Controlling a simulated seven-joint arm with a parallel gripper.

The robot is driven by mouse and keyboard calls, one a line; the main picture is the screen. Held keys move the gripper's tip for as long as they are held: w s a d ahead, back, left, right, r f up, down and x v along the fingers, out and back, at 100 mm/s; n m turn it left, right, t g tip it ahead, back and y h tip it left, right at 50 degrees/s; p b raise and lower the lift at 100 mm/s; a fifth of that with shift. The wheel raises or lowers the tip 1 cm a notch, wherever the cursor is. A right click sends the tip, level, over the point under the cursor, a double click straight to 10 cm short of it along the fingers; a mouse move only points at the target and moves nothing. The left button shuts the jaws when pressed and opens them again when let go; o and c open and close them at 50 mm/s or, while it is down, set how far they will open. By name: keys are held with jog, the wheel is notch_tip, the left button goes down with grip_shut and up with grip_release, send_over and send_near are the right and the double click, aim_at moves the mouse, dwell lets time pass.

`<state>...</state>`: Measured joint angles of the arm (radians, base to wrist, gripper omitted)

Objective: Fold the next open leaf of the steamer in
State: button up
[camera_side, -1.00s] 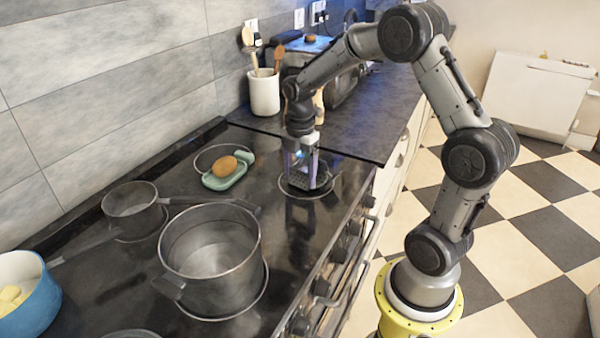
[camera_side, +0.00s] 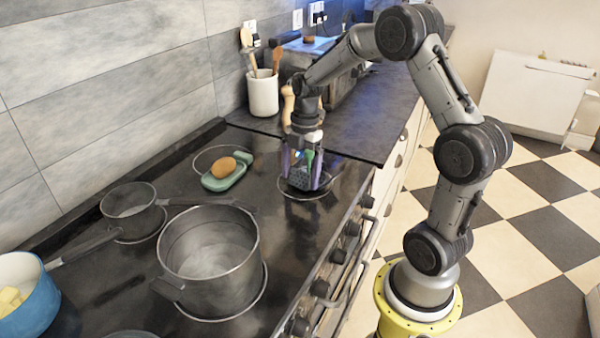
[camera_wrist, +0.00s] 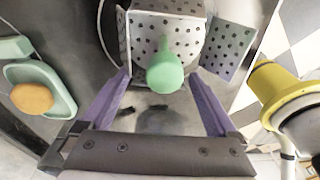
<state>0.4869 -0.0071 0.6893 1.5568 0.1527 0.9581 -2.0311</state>
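The steamer stands on the front right burner of the hob. In the wrist view it has a green rounded knob (camera_wrist: 165,70) at its middle and grey perforated leaves around it. One leaf (camera_wrist: 228,58) on the right leans outward, apart from the upright middle panel (camera_wrist: 143,40). Another leaf (camera_wrist: 180,5) shows at the top edge. In the side view the steamer (camera_side: 299,182) is partly hidden by my purple fingers. My gripper (camera_wrist: 157,80) is open, pointing down, with its fingers on either side of the knob's near side. Whether a finger touches a leaf I cannot tell.
A green dish (camera_side: 226,178) with a brown oval item (camera_side: 223,167) lies left of the steamer. A large pot (camera_side: 212,265), a small saucepan (camera_side: 133,205) and a blue pan (camera_side: 28,300) stand nearer. A utensil crock (camera_side: 263,95) is behind.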

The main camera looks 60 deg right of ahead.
aim_at(297, 186)
notch_tip(297, 186, up, 14)
jog(key=d, duration=0.1)
jog(key=shift+d+f, duration=0.15)
jog(key=shift+d, duration=0.25)
jog(key=shift+s, duration=0.1)
jog(key=shift+a, duration=0.35)
jog(key=c, duration=0.3)
jog(key=shift+h, duration=0.4)
jog(key=a, duration=0.5)
jog(key=shift+w+r, duration=0.3)
jog(key=shift+w, duration=0.1)
jog(key=c, duration=0.7)
jog(key=shift+a+f, duration=0.1)
jog(key=shift+a, duration=0.2)
jog(key=shift+c, duration=1.3)
jog(key=f, duration=1)
jog(key=shift+a+f, duration=0.1)
jog(key=shift+a, duration=0.25)
grip_shut()
jog(key=d, duration=0.2)
jog(key=shift+s+d+f, duration=0.1)
jog(key=shift+d+f, duration=0.05)
jog(key=shift+d, duration=0.15)
jog(key=shift+s+d+f, duration=0.1)
jog(key=shift+d+f, duration=0.1)
jog(key=shift+d, duration=0.45)
